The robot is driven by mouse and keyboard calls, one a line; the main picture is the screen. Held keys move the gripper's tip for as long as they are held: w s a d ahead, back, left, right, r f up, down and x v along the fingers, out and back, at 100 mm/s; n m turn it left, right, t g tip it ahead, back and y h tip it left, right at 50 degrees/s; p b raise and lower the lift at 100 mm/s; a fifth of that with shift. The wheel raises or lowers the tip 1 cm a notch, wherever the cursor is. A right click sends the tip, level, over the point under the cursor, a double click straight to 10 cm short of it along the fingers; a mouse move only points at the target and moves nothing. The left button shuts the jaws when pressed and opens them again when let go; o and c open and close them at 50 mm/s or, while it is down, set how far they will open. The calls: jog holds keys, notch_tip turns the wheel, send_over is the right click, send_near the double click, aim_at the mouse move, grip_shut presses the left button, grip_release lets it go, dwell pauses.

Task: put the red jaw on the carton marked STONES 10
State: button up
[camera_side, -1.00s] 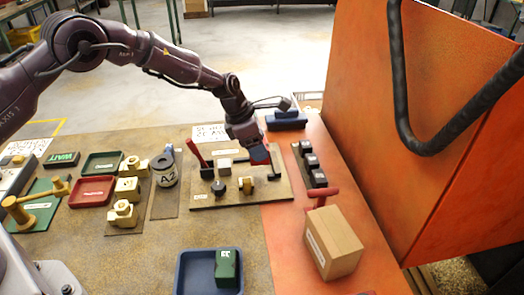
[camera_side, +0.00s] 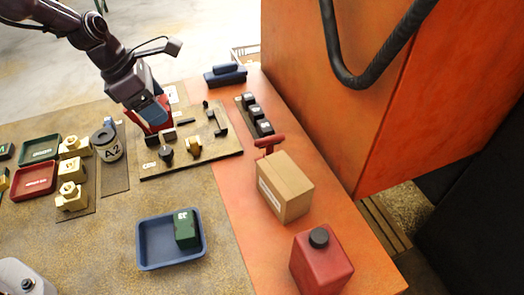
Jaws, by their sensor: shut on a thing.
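My gripper (camera_side: 152,110) is shut on the red jaw (camera_side: 147,126) at the back left of a brown tool board. The fingers hide much of the red jaw, and I cannot tell whether it still touches the board. A plain brown carton (camera_side: 285,188) stands on the orange strip to the right, with a white label on its left face. The label is too small to read. The carton's top is bare and my gripper is well to its left and behind it.
The tool board (camera_side: 222,145) carries dark and brass parts. A red T-handle (camera_side: 268,143) stands just behind the carton, and a red can (camera_side: 320,262) in front. A blue tray (camera_side: 148,262) holds a green block (camera_side: 186,228). A large orange housing (camera_side: 330,130) rises on the right.

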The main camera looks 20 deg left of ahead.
jog(key=s+d+r+m+g, duration=0.1)
jog(key=s+d+r+m, duration=0.1)
jog(key=d, duration=0.3)
jog(key=s+d+r+m+g+h, duration=0.1)
jog(key=s+d+r+m, duration=0.2)
jog(key=s+d, duration=0.2)
jog(key=s+d+r+m+g, duration=0.1)
jog(key=s+d+r+m, duration=0.1)
jog(key=s+d+m, duration=0.1)
jog(key=s+d, duration=0.1)
jog(key=d, duration=0.1)
jog(key=shift+d+r, duration=0.35)
jog(key=shift+w+d+f+m, duration=0.2)
jog(key=shift+w+d+m, duration=0.05)
jog(key=shift+m, duration=0.05)
send_near(279, 181)
jog(key=d, duration=0.1)
jog(key=shift+d+f, duration=0.1)
jog(key=shift+f, duration=1)
jog(key=shift+d+f, duration=0.15)
jog(key=shift+f, duration=0.9)
